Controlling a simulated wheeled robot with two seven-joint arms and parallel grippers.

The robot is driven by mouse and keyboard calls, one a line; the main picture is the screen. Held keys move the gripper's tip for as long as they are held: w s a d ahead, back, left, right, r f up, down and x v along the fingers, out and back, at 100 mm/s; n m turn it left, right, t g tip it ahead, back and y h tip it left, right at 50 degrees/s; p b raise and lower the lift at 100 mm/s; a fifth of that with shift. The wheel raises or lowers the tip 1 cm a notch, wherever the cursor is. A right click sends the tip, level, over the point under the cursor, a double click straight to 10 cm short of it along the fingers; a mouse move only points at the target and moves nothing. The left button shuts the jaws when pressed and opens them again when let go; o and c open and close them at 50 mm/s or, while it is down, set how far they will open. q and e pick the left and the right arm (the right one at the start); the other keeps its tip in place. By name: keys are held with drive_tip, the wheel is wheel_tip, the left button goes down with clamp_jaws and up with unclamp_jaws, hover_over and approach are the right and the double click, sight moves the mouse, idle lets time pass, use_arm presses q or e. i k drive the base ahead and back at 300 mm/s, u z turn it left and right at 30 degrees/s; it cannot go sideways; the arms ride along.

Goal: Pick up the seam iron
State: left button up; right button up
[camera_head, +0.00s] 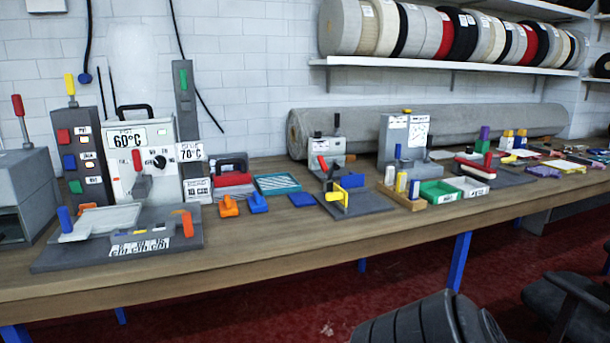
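What looks like the seam iron (232,179) stands on the bench toward the left, beside the 70 °C post. It has a red body and a dark arched handle on top. It appears upright, and nothing holds it. Its underside and what it rests on are too small to make out. Neither of my grippers shows in the head view.
The wooden bench (285,236) has a bare front strip. A grey machine (130,235) and the 60 °C unit (141,150) stand left of the iron. Orange (229,207) and blue (257,203) small pieces lie before it. A teal tray (278,184) is to its right.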

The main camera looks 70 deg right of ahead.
sight(227, 180)
drive_tip(key=z, duration=1.4)
drive_tip(key=i, duration=0.25)
drive_tip(key=u, duration=0.05)
